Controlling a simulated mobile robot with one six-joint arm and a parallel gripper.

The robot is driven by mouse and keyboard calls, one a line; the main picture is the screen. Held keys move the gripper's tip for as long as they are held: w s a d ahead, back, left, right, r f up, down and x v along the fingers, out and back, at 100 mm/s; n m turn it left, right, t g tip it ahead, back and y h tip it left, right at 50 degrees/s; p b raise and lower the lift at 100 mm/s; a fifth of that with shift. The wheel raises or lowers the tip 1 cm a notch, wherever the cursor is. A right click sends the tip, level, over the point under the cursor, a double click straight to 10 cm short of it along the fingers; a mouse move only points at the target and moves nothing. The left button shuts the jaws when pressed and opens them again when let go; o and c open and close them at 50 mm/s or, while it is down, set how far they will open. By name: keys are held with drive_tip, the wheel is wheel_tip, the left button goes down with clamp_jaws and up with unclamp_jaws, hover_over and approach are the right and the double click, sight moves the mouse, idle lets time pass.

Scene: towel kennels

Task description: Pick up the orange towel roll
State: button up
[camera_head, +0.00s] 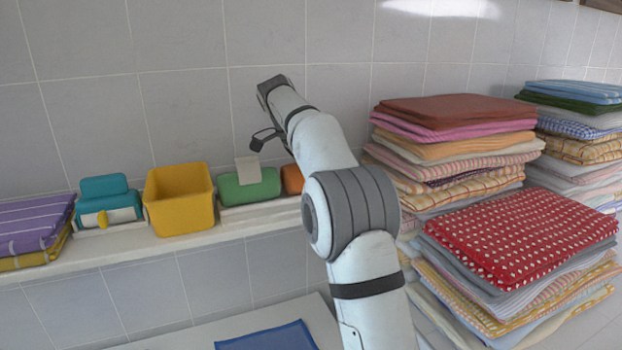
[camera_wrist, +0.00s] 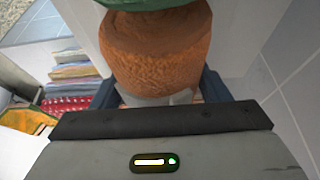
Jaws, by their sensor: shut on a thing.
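The orange towel roll (camera_head: 292,180) sits at shelf level in the head view, mostly hidden behind my arm. In the wrist view the orange roll (camera_wrist: 155,55) fills the space between the fingers of my gripper (camera_wrist: 158,92), one finger on each side. My gripper is shut on it. I cannot tell whether the roll is clear of the shelf. The fingers cannot be made out clearly in the head view.
A green roll (camera_head: 248,188) lies left of the orange one. Tall towel stacks (camera_head: 515,240) stand at right. A blue towel (camera_head: 268,338) lies below.

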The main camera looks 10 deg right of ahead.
drive_tip(key=c, duration=0.4)
drive_tip(key=shift+c, duration=0.2)
drive_tip(key=shift+r, duration=0.1)
